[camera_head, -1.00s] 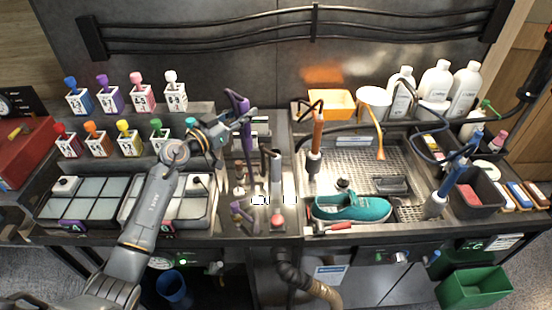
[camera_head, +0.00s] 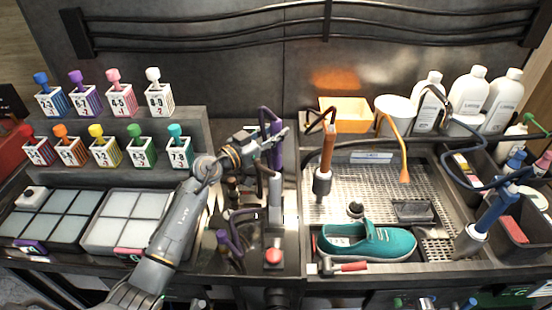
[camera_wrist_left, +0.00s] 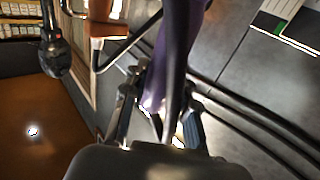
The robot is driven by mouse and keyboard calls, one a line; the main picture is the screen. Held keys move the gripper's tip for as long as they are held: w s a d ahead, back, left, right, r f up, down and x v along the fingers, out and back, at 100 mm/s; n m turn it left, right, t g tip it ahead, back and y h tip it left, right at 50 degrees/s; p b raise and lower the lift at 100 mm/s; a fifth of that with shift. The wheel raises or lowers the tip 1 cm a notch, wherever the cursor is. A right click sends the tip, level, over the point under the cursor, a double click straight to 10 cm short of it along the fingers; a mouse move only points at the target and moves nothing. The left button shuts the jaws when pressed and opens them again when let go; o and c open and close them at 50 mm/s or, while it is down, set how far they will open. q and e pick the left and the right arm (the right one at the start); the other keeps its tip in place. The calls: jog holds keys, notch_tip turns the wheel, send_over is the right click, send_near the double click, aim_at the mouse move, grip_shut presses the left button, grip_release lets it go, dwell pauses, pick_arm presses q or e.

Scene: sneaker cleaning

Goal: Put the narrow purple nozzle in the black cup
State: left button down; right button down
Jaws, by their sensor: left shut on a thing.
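My left gripper (camera_head: 281,133) is shut on a slim purple nozzle (camera_head: 276,153), held upright above the dark middle deck. The purple nozzle (camera_wrist_left: 176,45) also runs between the fingers (camera_wrist_left: 165,112) in the left wrist view. In the head view its lower end lines up with the top of a grey upright cylinder (camera_head: 275,195); I cannot tell whether they touch. Another purple tool (camera_head: 228,243) lies lower on the deck. I cannot make out for certain which dark item is the black cup. My right gripper is not in view.
Right of the nozzle stands an orange-handled tool (camera_head: 326,155), near a wash tray with a teal shoe (camera_head: 365,242). A red button (camera_head: 273,256) is at the front. Numbered boxes (camera_head: 103,152) stand on the left shelf.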

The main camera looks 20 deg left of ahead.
aim_at(272, 150)
pick_arm(q)
jog(key=shift+f, duration=0.4)
notch_tip(272, 150, down, 4)
jog(key=shift+f+b, duration=0.1)
jog(key=shift+b, duration=0.9)
jog(key=shift+f, duration=0.3)
jog(key=c, duration=1)
grip_release()
jog(key=shift+f, duration=0.1)
jog(key=shift+c, duration=0.2)
